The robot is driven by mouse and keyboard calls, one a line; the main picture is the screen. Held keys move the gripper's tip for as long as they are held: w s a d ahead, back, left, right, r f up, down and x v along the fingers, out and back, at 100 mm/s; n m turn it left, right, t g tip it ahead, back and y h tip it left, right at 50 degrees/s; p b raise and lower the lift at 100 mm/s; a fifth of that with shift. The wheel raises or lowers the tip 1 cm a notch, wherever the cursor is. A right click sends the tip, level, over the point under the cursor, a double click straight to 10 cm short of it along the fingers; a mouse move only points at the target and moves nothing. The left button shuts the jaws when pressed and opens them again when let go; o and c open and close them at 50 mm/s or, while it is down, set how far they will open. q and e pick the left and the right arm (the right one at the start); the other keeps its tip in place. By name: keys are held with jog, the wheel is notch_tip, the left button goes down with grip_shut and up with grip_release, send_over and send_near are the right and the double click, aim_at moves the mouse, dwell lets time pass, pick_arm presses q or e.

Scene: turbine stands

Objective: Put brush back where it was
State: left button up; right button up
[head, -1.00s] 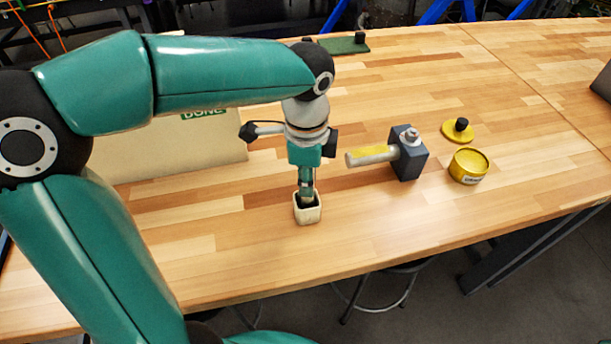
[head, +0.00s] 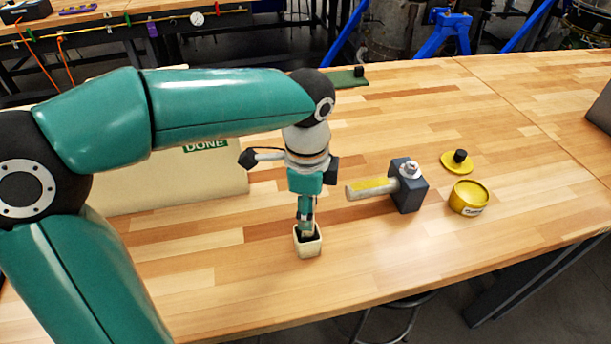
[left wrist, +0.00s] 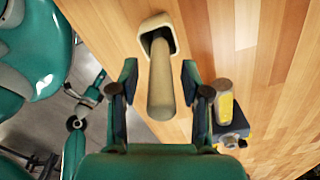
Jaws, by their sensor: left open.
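A small cream cup (head: 309,249) stands on the wooden table below my left gripper (head: 306,222). In the left wrist view the cup (left wrist: 153,26) shows at the top, and the brush's tan handle (left wrist: 161,85) sticks out of its dark opening. The brush's head is hidden inside the cup. My left gripper (left wrist: 158,82) is open, with one finger on each side of the handle and a visible gap to both. In the head view the gripper covers most of the brush. My right gripper is not in view.
A dark block with a yellow-marked handle (head: 372,188) lies right of the cup. Beyond it are a yellow tin (head: 468,198) and its lid (head: 457,162). A beige board marked DONE (head: 170,180) lies behind my left arm. The table in front of the cup is clear.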

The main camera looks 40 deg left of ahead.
pick_arm(q)
notch_tip(320, 180, up, 10)
jog(key=shift+r+p, duration=0.2)
jog(key=shift+p, duration=0.3)
jog(key=shift+s, duration=0.1)
